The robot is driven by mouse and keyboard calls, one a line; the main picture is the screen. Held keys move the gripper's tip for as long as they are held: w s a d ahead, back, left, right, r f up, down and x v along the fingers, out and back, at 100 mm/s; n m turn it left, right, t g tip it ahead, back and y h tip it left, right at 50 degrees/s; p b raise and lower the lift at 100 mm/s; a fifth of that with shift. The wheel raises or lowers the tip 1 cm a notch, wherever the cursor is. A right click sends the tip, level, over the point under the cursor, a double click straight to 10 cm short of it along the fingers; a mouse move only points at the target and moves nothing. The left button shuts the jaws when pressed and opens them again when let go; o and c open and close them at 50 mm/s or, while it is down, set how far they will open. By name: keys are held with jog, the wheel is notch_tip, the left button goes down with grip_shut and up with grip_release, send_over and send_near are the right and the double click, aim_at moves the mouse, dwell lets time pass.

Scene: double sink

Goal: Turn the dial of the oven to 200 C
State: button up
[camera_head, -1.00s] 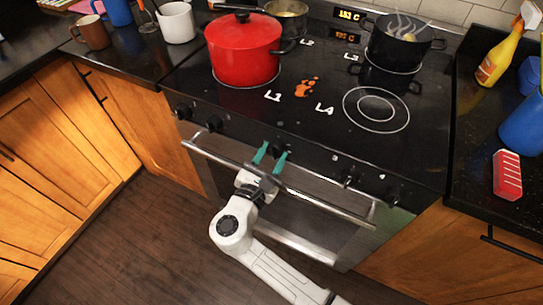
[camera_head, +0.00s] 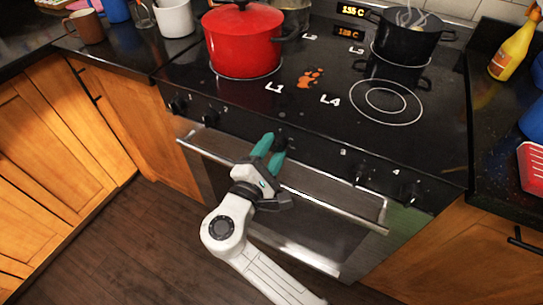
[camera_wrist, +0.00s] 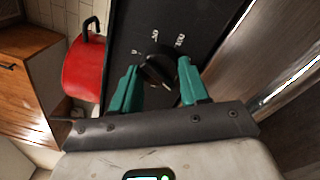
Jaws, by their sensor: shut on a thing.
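The black oven dial (camera_wrist: 157,68) is on the dark front panel of the oven, with white marks around it in the wrist view. My gripper (camera_wrist: 159,72) has one teal finger on each side of the dial and is shut on it. In the head view my gripper (camera_head: 274,144) reaches the middle of the panel and mostly hides the dial. The upper oven display (camera_head: 352,11) seems to read 155 C. The lower display (camera_head: 349,32) seems to read 120 C, but its digits are blurred.
The oven handle bar (camera_head: 330,203) runs below the panel, close to my gripper. Burner knobs (camera_head: 178,105) sit on both sides of the panel. A red pot (camera_head: 238,45) and a steaming black pot (camera_head: 408,38) stand on the cooktop. The floor (camera_head: 120,240) at left is clear.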

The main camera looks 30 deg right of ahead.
jog(key=shift+m+b, duration=0.35)
jog(key=shift+m, duration=0.25)
jog(key=o, duration=1.1)
jog(key=shift+c, duration=0.2)
jog(key=v, duration=1)
jog(key=shift+s+a, duration=0.2)
jog(key=shift+a, duration=0.2)
jog(key=shift+f, duration=0.1)
